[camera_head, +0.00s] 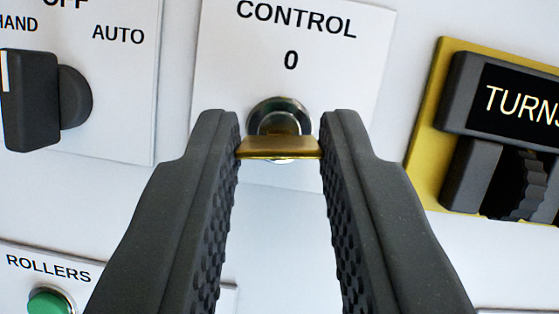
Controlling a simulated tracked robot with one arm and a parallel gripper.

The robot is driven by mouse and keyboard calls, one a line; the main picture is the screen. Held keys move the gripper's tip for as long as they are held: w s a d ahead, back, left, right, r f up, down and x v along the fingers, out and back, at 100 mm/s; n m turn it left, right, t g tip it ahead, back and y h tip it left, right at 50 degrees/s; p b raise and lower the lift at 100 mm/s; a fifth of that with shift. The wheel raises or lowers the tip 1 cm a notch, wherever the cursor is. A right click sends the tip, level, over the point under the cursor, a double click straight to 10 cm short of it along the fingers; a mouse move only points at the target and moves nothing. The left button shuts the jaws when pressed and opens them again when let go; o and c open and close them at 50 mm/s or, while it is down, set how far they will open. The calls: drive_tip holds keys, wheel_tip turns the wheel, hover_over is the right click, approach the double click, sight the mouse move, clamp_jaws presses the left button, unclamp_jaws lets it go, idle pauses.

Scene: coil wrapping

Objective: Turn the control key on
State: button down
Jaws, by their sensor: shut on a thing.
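The control key (279,148) is a brass-coloured flat bow that lies level across the picture. It sits in front of a round metal key switch (280,117) on a white plate (225,60) marked CONTROL with a 0 above the switch. My gripper (279,145) is shut on the key, with one dark ridged fingertip touching each end of the bow. The key's shaft is hidden behind the bow. Any marks beside the switch are hidden by the fingers or not visible.
A black selector knob (40,95) marked HAND and AUTO stands out at the upper left. A green button (48,303) under the ROLLERS label is at the lower left. A yellow-backed TURNS unit (505,130) with a black thumbwheel is at the right.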

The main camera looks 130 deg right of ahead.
drive_tip(key=shift+w+r+m+g+p, duration=0.15)
drive_tip(key=shift+m+g+p, duration=0.25)
drive_tip(key=shift+m+p, duration=0.7)
drive_tip(key=shift+p, duration=0.35)
drive_tip(key=c, duration=1.2)
unclamp_jaws()
drive_tip(key=p+v, duration=0.1)
drive_tip(key=v, duration=1.2)
drive_tip(key=shift+a, duration=0.2)
drive_tip(key=shift+w+r, duration=0.15)
drive_tip(key=shift+r, duration=0.05)
